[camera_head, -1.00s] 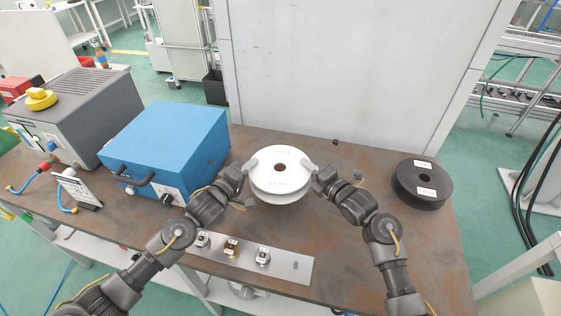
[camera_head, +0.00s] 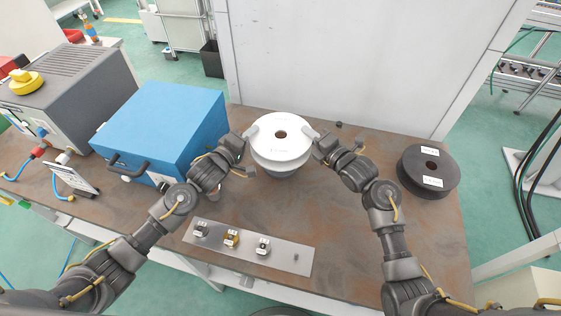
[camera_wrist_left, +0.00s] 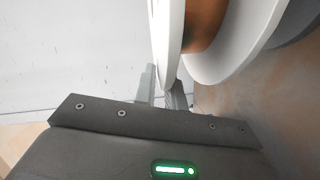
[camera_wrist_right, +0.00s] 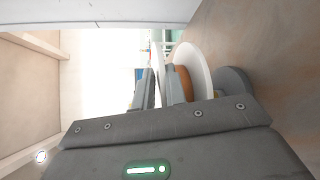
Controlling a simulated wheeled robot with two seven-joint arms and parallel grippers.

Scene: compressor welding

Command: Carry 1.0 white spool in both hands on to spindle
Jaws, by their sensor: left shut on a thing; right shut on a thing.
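The white spool (camera_head: 281,133) is level at the back middle of the table, its centre hole facing up. My left gripper (camera_head: 251,132) is shut on the left side of its upper flange, and my right gripper (camera_head: 313,132) on the right side. In the left wrist view the spool (camera_wrist_left: 225,62) shows two white flanges around an orange-brown core; it also shows in the right wrist view (camera_wrist_right: 194,62). A grey round part (camera_head: 283,172) sits just below the spool, perhaps the spindle's base. The spool hides the rest, and I cannot tell whether they touch.
A black spool (camera_head: 427,172) lies at the table's right. A blue box (camera_head: 165,125) and a grey machine (camera_head: 62,85) stand at the left. A metal plate (camera_head: 285,262) with small parts lies in front. A tall pale panel (camera_head: 360,60) stands behind. A dark knob (camera_head: 339,124) is near the back edge.

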